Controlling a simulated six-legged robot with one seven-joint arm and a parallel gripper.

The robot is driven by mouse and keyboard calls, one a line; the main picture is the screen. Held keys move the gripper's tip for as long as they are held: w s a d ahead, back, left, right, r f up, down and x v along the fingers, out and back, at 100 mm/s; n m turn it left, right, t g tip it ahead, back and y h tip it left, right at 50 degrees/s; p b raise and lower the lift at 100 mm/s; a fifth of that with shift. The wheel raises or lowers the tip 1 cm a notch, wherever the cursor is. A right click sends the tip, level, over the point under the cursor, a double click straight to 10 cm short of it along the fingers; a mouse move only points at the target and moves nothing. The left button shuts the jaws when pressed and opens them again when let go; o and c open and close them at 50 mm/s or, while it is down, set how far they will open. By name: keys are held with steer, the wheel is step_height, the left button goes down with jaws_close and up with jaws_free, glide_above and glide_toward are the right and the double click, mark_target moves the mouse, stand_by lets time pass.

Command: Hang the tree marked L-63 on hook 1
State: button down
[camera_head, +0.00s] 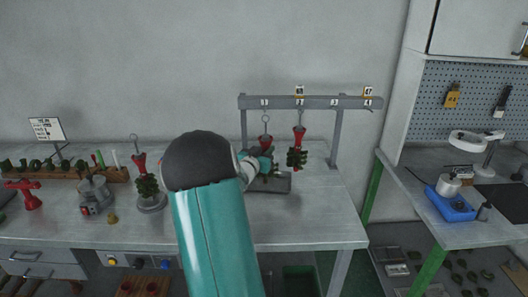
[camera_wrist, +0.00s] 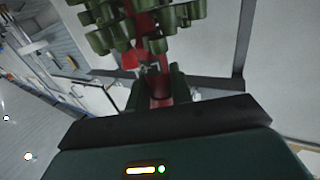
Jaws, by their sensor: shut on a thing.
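My gripper (camera_head: 257,160) is at the left end of the hook rail (camera_head: 315,103), partly hidden by my arm. It is shut on a wax tree (camera_head: 265,141) with a wire loop on top, a red cup and green pieces below. The loop is just under label 1 (camera_head: 264,103); I cannot tell whether it is on the hook. In the wrist view the red stem (camera_wrist: 159,86) is between the fingers (camera_wrist: 157,90), with green pieces above it in the picture. No L-63 marking is readable.
Another red and green tree (camera_head: 299,136) hangs at hook 2, close to the right. A dark tray (camera_head: 283,187) lies below. Another tree (camera_head: 147,187) stands on a round base at left. Hooks 3 and 4 hold no tree.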

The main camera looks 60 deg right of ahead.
steer(key=w+d, duration=0.4)
steer(key=d, duration=0.4)
steer(key=shift+w+d+f, duration=0.15)
steer(key=shift+f, duration=0.3)
stand_by(0.6)
stand_by(0.6)
steer(key=c, duration=1.2)
jaws_free()
steer(key=shift+o, duration=0.2)
steer(key=shift+f, duration=0.1)
steer(key=a, duration=0.7)
steer(key=shift+a, duration=0.2)
